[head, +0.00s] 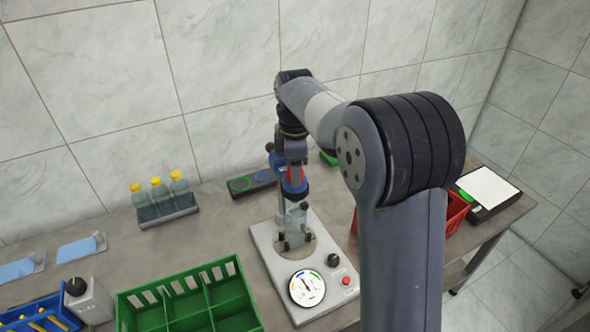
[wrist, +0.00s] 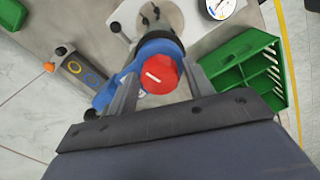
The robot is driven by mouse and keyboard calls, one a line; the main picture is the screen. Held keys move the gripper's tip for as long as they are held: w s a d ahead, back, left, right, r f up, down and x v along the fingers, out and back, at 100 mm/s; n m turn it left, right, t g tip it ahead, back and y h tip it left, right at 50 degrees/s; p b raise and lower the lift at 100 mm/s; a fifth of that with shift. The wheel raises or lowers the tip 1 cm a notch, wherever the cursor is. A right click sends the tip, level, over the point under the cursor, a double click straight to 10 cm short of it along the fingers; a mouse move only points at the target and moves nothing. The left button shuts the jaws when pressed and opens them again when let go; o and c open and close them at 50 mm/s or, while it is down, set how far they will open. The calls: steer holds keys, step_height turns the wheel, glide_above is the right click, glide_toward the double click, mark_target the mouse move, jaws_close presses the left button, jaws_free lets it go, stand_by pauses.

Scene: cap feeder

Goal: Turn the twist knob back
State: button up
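A red round cap with a white line (wrist: 160,76) sits on a blue body (wrist: 158,47) at the top of the feeder stand. It faces my wrist camera and shows partly in the head view (head: 296,177). My gripper (wrist: 161,70) is over it, its two fingers apart on either side of the red cap; contact cannot be made out. A black knob (head: 332,260) stands on the stand's pale base plate (head: 275,262), beside a dial gauge (head: 307,288) and a red button (head: 346,281). The pictures do not settle which is the twist knob.
A green divided crate (head: 125,307) stands left of the base plate, and a red bin (head: 456,212) to the right behind my arm. A bottle rack (head: 168,210), a dark two-ring panel (head: 251,183) and a grey box with a black knob (head: 90,302) are on the bench.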

steer(key=c, duration=0.7)
steer(key=shift+r+n+p, duration=0.1)
steer(key=shift+n+p, duration=0.4)
steer(key=shift+n, duration=0.3)
steer(key=shift+c, duration=0.2)
steer(key=n+p, duration=0.1)
steer(key=n, duration=0.2)
steer(key=n+p, duration=0.1)
steer(key=n, duration=0.4)
steer(key=o, duration=0.9)
steer(key=shift+p, duration=0.3)
